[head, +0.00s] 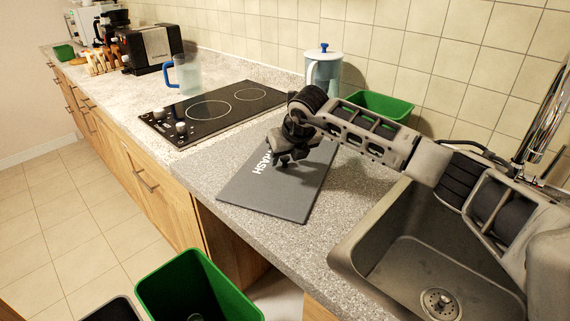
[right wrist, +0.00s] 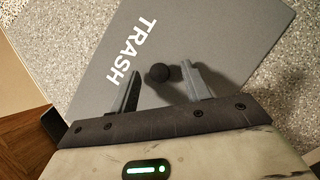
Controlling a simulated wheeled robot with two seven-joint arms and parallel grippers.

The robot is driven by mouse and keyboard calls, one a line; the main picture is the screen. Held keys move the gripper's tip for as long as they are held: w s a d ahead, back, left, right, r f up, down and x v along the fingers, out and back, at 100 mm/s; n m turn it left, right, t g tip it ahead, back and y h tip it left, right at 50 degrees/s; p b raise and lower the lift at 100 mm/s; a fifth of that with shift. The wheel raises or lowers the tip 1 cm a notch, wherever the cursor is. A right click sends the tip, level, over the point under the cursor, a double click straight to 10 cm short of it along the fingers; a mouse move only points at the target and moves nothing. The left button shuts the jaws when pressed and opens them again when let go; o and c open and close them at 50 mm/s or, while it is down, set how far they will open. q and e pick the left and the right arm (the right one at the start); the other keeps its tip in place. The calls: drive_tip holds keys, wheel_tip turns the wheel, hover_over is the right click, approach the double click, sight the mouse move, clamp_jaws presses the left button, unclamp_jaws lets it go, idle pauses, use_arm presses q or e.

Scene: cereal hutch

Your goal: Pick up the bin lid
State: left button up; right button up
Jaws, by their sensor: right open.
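The bin lid (head: 283,194) is a flat dark grey panel with white "TRASH" lettering, lying on the speckled counter between the cooktop and the sink. In the right wrist view the lid (right wrist: 100,65) fills much of the picture, with a small round black knob (right wrist: 160,73) on it. My right gripper (head: 285,160) is above the lid's far part. In the right wrist view its open fingers (right wrist: 165,88) are on either side of the knob, with gaps to it. I cannot tell their exact height above the lid. My left gripper is not in view.
An open green bin (head: 195,285) stands on the floor before the counter, beside a dark bin (head: 110,309). The sink (head: 420,265) is at right. The cooktop (head: 213,112), a white pitcher (head: 322,72) and a green container (head: 385,106) are behind or left of the lid.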

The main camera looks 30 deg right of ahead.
drive_tip(key=shift+w+f, duration=0.2)
drive_tip(key=shift+f, duration=0.15)
clamp_jaws()
drive_tip(key=shift+r, duration=0.15)
